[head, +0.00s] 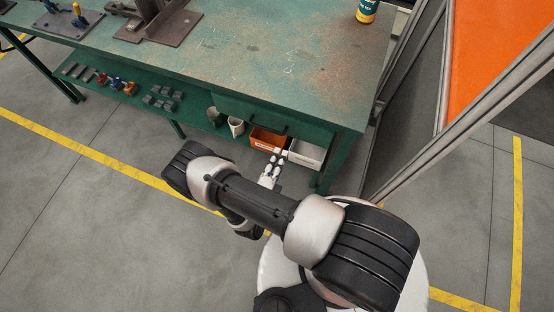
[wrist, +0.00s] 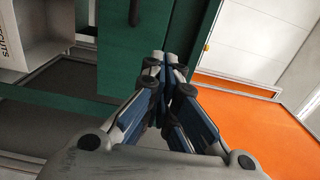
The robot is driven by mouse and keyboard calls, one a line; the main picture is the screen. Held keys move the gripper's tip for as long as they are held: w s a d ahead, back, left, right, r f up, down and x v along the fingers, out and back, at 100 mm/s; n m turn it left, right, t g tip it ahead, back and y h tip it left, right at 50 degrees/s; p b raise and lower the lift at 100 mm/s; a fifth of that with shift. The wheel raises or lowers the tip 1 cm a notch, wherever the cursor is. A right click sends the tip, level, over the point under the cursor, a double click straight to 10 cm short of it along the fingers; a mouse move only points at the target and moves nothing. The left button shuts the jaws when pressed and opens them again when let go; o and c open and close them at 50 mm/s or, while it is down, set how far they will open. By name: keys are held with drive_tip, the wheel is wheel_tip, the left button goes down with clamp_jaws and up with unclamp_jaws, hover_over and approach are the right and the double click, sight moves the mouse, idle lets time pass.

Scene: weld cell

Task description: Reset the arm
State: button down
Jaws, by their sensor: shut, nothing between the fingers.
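My gripper (head: 272,167) shows in the head view just beyond my folded arm, in front of the green workbench (head: 290,65) and lower than its top. It also shows in the wrist view (wrist: 166,62), with its fingertips together and nothing between them. In the wrist view a green part of the bench lies behind the fingertips. My arm's links hide part of the floor below the bench.
The lower shelf holds an orange bin (head: 268,140), a white bin (head: 307,153), a white cup (head: 236,126) and several small parts. A yellow can (head: 367,11) stands on the bench top. An orange-panelled screen (head: 490,55) stands close on the right. Floor at left is clear.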

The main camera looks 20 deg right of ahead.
drive_tip(key=shift+v, duration=0.9)
drive_tip(key=shift+w, duration=0.1)
drive_tip(key=s+d+r+m+g+h, duration=0.1)
drive_tip(key=d+r+m+g, duration=0.3)
drive_tip(key=r+m+g, duration=0.7)
drive_tip(key=d+r+m+g+h, duration=0.1)
drive_tip(key=d+r+m+g, duration=0.25)
drive_tip(key=r+m, duration=1.2)
drive_tip(key=s+a+r+m+t+y, duration=0.2)
drive_tip(key=s+r+m+y, duration=0.4)
drive_tip(key=r+m, duration=0.3)
drive_tip(key=s+a+r+m+t+y, duration=0.2)
drive_tip(key=s+r+m+y, duration=0.4)
drive_tip(key=r+m, duration=0.3)
drive_tip(key=shift+s+a+m+y, duration=0.15)
drive_tip(key=shift+s+m+y, duration=0.15)
drive_tip(key=shift+s+m, duration=0.7)
